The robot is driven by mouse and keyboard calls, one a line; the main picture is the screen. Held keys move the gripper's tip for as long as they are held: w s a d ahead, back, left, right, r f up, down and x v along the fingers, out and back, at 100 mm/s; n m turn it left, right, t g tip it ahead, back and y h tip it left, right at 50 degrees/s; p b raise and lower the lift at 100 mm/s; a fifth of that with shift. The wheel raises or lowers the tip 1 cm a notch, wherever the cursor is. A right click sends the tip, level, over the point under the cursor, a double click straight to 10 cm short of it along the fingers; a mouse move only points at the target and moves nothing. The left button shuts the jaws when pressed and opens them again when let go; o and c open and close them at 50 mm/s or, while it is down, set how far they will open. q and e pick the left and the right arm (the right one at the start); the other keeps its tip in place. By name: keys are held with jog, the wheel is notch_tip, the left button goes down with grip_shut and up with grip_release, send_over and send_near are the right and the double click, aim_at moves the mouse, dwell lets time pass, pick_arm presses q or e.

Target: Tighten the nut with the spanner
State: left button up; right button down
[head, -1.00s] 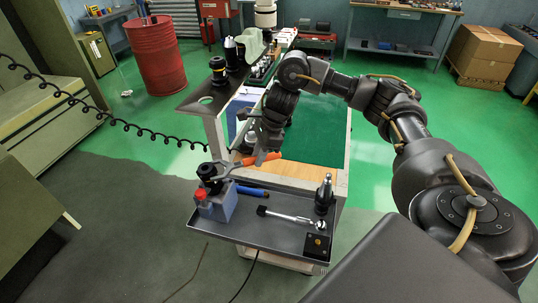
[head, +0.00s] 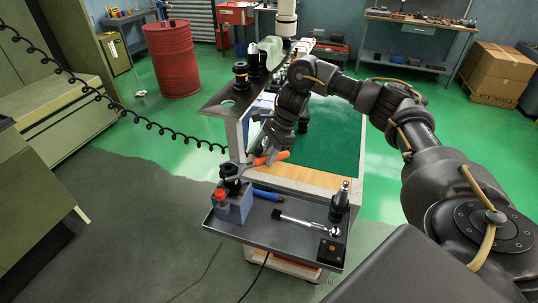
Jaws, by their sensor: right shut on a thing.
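My right gripper (head: 274,147) is shut on the spanner and hangs above the far edge of the tray. The spanner has an orange handle (head: 275,157) and a grey open-ended head (head: 246,170). The head points left and lies at the black nut (head: 230,171) on top of the tool holder. Whether its jaws are seated around the nut or only beside it I cannot tell. The holder stands upright in a blue-grey block (head: 235,205) with a red knob (head: 220,195). My left gripper is out of view.
The grey tray (head: 270,238) also carries a blue-handled tool (head: 266,195), a silver ratchet (head: 305,222), a dark tapered holder (head: 340,205) and a black square block (head: 331,252). A raised shelf (head: 215,104) with more holders stands behind at left. A coiled black cable hangs at left.

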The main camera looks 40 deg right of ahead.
jog(key=shift+a+r, duration=0.1)
jog(key=shift+r, duration=0.05)
jog(key=shift+w, duration=0.1)
jog(key=shift+w+n+p, duration=0.45)
jog(key=shift+w+n, duration=0.05)
jog(key=shift+w+d, duration=0.2)
jog(key=shift+s, duration=0.15)
jog(key=shift+s+a+m+p, duration=0.1)
jog(key=shift+s+m+p, duration=0.3)
jog(key=shift+s, duration=0.15)
jog(key=shift+s, duration=0.1)
jog(key=shift+s+a+m, duration=0.1)
jog(key=shift+s+m, duration=0.4)
